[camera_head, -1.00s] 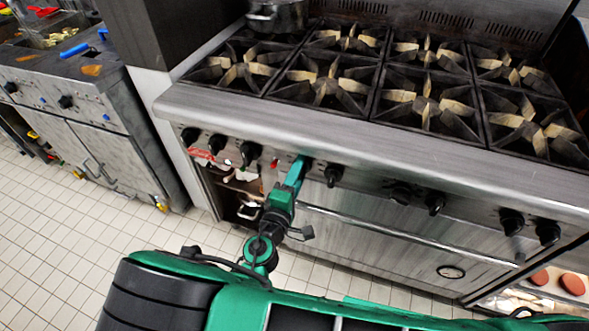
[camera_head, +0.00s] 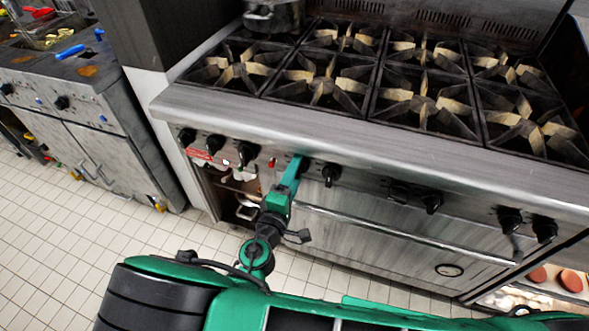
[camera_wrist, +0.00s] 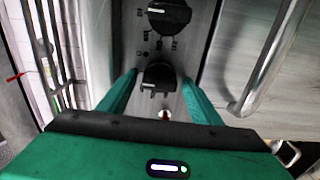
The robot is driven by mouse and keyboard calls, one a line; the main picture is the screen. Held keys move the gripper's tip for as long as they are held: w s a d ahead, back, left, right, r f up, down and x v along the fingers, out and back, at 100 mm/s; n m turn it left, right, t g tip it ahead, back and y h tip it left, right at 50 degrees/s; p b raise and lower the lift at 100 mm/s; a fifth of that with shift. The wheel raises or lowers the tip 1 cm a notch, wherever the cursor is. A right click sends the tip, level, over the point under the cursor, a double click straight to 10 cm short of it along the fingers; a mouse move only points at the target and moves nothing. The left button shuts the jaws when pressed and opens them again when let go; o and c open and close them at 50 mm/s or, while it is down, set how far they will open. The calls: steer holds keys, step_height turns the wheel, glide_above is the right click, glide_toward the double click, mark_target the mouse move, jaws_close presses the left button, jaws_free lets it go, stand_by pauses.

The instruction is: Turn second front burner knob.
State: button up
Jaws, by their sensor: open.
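The stove's front panel (camera_head: 365,184) carries a row of black knobs.
A long oven handle (camera_head: 400,233) runs below the panel, and its bar shows close to the right finger in the wrist view (camera_wrist: 272,60). Several burner grates cover the cooktop, with a pot (camera_head: 272,14) at the back left. Tiled floor (camera_head: 60,240) lies open at left.

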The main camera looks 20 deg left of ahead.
steer(key=s, duration=0.9)
steer(key=shift+s+a, duration=0.4)
steer(key=shift+a, duration=0.05)
steer(key=shift+f, duration=0.1)
